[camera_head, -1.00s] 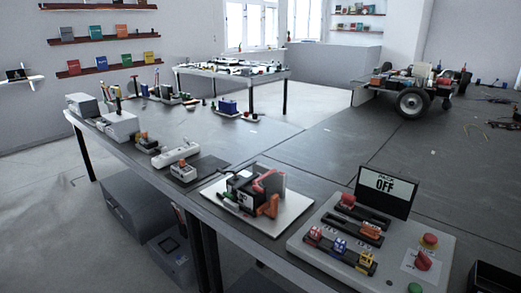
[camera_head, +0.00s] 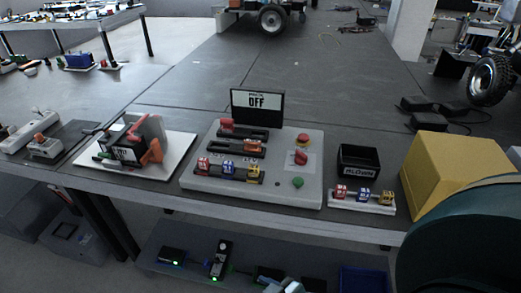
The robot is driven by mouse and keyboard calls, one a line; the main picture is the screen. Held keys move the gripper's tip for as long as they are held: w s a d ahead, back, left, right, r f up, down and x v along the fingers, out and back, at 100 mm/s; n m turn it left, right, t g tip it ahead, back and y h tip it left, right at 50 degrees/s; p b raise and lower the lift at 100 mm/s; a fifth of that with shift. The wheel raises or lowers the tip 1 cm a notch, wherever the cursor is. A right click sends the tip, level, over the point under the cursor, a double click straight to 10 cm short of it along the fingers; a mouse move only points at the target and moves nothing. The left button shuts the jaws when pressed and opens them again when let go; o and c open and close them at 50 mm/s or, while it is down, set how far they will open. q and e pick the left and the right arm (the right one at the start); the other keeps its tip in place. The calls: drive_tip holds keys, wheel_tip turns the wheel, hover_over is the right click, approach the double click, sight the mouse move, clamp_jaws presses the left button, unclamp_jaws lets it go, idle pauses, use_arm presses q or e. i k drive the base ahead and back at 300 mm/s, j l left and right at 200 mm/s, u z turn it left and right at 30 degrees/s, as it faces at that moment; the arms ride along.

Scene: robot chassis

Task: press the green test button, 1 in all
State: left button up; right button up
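The green test button (camera_head: 298,182) is a small round green knob near the front right corner of a light grey control panel (camera_head: 225,192) on the workbench. Above it on the panel are a red rotary knob (camera_head: 301,158) and a red push button (camera_head: 303,140). A display (camera_head: 257,107) at the panel's back reads OFF. Nothing covers the green button. Neither of my grippers can be made out in the head view.
Right of the panel are a black bin marked BLOWN (camera_head: 358,160), a small fuse strip (camera_head: 361,198) and a yellow box (camera_head: 447,160). A white board with a black device (camera_head: 132,148) lies left. A dark rounded shape fills the lower right. The bench behind the display is mostly clear.

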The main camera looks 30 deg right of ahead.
sight(298, 181)
drive_tip(key=z, duration=1.25)
